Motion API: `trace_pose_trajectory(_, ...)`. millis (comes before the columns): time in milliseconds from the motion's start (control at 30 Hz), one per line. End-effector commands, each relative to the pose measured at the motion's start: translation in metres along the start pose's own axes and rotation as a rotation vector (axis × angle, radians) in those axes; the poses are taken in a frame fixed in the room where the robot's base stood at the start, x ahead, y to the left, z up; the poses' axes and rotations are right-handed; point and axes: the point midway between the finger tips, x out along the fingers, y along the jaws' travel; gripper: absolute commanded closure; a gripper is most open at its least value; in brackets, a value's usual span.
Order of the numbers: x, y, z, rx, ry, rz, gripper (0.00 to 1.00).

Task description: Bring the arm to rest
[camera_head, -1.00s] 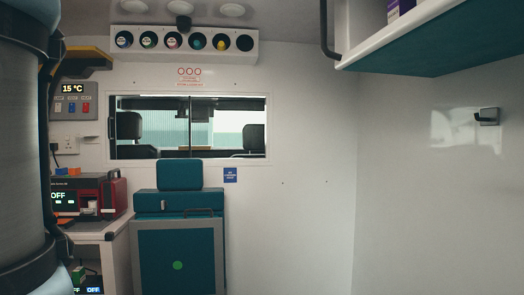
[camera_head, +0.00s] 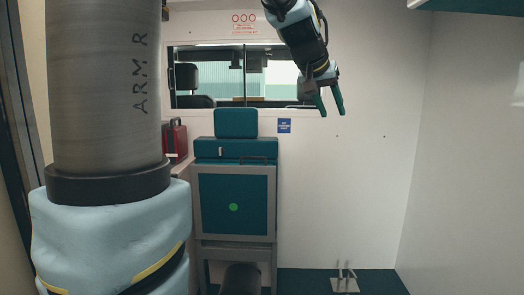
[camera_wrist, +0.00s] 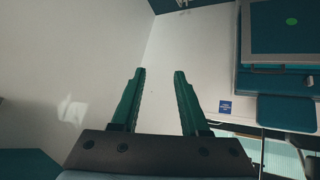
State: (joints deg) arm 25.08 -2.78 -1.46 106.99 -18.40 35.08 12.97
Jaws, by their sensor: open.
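My gripper (camera_head: 331,106) hangs at the upper middle of the head view, its two green fingers pointing down and apart, in front of the white wall. It also shows in the wrist view (camera_wrist: 159,72), where the fingers are spread with nothing between them. My forearm comes in from the top edge of the head view. A large grey link of my arm marked "ARM R", with a pale blue cover, fills the left of the head view and hides what is behind it.
A teal seat unit (camera_head: 235,200) stands against the back wall below a window (camera_head: 220,78). A red case (camera_head: 174,138) is partly hidden by my arm. A small metal floor bracket (camera_head: 344,284) is at the bottom right. The space in front of the right wall (camera_head: 468,150) looks clear.

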Motion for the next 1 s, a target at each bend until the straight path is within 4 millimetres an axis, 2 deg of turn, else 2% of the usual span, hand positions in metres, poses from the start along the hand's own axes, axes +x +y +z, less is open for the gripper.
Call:
trace_pose_trajectory(33, 0.014, -0.026, 0.029, -0.036, -0.052, -0.042, 0.55)
trace_pose_trajectory(100, 0.029, -0.056, 0.068, -0.077, -0.116, -0.093, 0.55)
trace_pose_trajectory(167, 0.038, -0.080, 0.104, -0.113, -0.171, -0.136, 0.55)
trace_pose_trajectory(200, 0.042, -0.095, 0.129, -0.140, -0.209, -0.162, 0.55)
trace_pose_trajectory(267, 0.046, -0.115, 0.167, -0.175, -0.265, -0.200, 0.55)
trace_pose_trajectory(300, 0.048, -0.127, 0.194, -0.200, -0.304, -0.224, 0.55)
trace_pose_trajectory(400, 0.046, -0.149, 0.257, -0.255, -0.394, -0.273, 0.55)
trace_pose_trajectory(533, 0.038, -0.163, 0.322, -0.312, -0.484, -0.314, 0.55)
trace_pose_trajectory(600, 0.034, -0.166, 0.345, -0.332, -0.517, -0.326, 0.55)
trace_pose_trajectory(700, 0.030, -0.167, 0.364, -0.348, -0.544, -0.336, 0.55)
trace_pose_trajectory(800, 0.028, -0.167, 0.370, -0.354, -0.553, -0.338, 0.55)
trace_pose_trajectory(1000, 0.029, -0.167, 0.369, -0.353, -0.552, -0.338, 0.55)
